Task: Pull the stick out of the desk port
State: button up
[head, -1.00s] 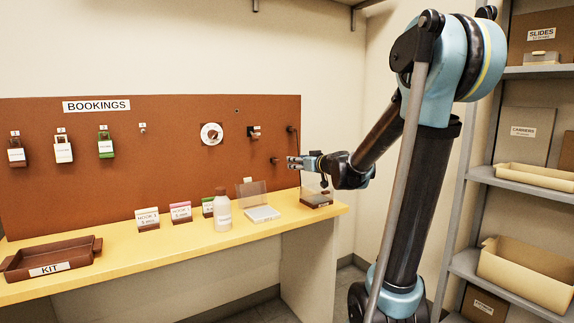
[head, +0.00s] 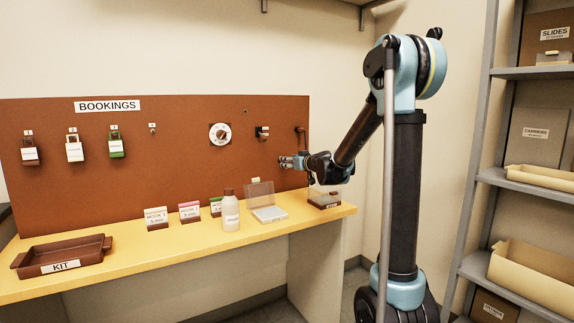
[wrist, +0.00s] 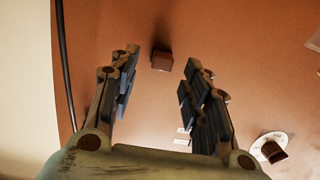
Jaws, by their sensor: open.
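A small brown block (wrist: 161,60) stands out from the brown board, with its shadow beside it. It looks like the stick; the port behind it cannot be made out. My gripper (wrist: 159,78) is open, one finger on each side of the picture, with the block showing beyond and between the fingertips. No finger appears to touch it. In the head view my gripper (head: 284,162) is close to the right part of the board (head: 180,190), above the yellow desk (head: 130,262). There the gripper hides the block.
A dial (head: 220,134) and a switch (head: 262,132) are on the board above left of the gripper. A dark cable (wrist: 66,70) hangs beside it. Below are a brown box (head: 325,201), a clear-lidded case (head: 270,214) and a bottle (head: 230,212).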

jog(key=shift+x, duration=1.7)
grip_shut()
